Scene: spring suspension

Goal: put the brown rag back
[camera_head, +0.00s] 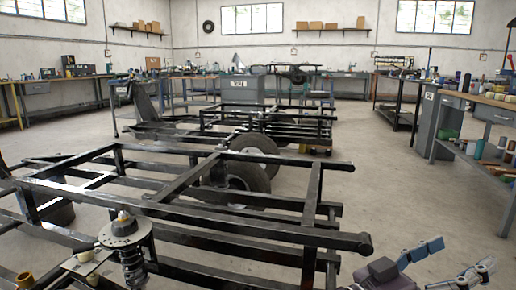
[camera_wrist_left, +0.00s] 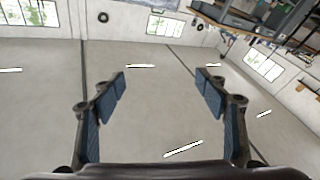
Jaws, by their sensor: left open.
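I cannot make out a brown rag in either view. My left gripper (camera_head: 455,262) shows at the bottom right corner of the head view, over the floor right of the black frame's end. Its blue-padded fingers are spread apart. In the left wrist view the two fingers (camera_wrist_left: 160,92) stand wide apart with nothing between them. Behind them are a plain grey surface with bright light strips, and walls with windows. My right gripper is in neither view.
A black metal frame (camera_head: 250,212) fills the foreground. A spring strut (camera_head: 130,262) stands at its lower left. Wheels (camera_head: 252,150) sit behind. A workbench (camera_head: 478,98) with bottles and cans stands at the right. Floor (camera_head: 395,185) between frame and bench is clear.

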